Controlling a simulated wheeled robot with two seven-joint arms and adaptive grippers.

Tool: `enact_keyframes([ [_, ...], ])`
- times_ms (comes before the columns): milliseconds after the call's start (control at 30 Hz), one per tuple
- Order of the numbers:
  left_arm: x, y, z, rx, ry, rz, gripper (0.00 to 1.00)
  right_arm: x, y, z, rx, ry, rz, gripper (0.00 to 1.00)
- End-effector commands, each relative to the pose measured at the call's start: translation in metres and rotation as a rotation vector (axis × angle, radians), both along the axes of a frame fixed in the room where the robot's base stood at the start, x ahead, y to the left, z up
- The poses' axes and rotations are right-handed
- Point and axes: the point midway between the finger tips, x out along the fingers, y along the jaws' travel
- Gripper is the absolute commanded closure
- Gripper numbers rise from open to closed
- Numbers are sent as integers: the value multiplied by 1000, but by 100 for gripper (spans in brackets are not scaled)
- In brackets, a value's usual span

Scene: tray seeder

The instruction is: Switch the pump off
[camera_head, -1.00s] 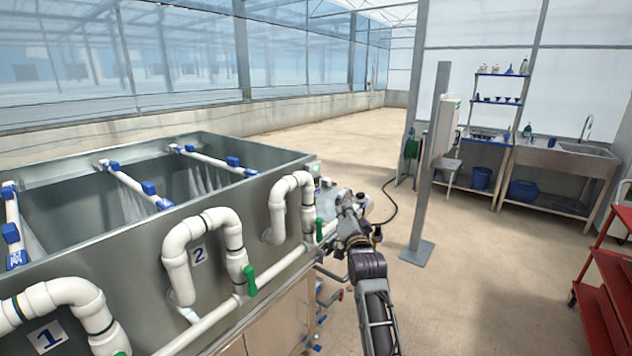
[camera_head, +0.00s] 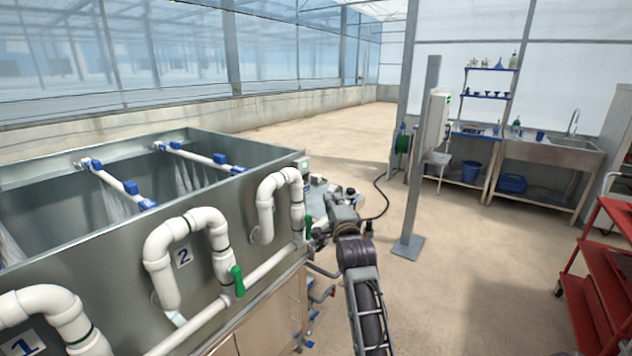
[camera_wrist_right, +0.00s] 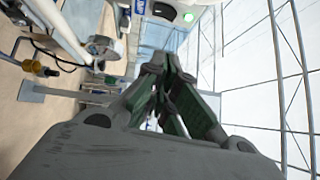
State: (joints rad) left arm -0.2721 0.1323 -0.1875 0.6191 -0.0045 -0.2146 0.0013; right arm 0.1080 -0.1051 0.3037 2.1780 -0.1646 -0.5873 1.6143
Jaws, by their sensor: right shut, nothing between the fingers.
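My right gripper (camera_head: 326,203) is beside the far right end of the steel tank (camera_head: 108,248), near a green-handled valve. In the right wrist view my right gripper (camera_wrist_right: 158,68) is shut and empty. A small pale box with a green spot (camera_head: 305,166) sits at the tank's right corner. In the right wrist view a white rounded housing with a green round part (camera_wrist_right: 188,17) is beyond the fingertips, apart from them. I cannot tell for sure which part is the pump switch. My left gripper is out of view.
White pipes (camera_head: 190,228) with green valve handles (camera_head: 237,281) run along the tank front. A grey post (camera_head: 418,170) carries a white cabinet (camera_head: 435,122). A black cable lies on the floor. A red cart (camera_head: 606,255) stands right. The floor between is clear.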

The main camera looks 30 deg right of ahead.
Motion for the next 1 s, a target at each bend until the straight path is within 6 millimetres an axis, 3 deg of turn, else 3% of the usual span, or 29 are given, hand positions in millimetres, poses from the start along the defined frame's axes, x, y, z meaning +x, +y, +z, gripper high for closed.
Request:
enact_keyframes([
  [633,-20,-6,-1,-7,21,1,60,2,-1,0,36,-15,3,100],
  [1000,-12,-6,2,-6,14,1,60,23,-10,3,34,-15,3,100],
])
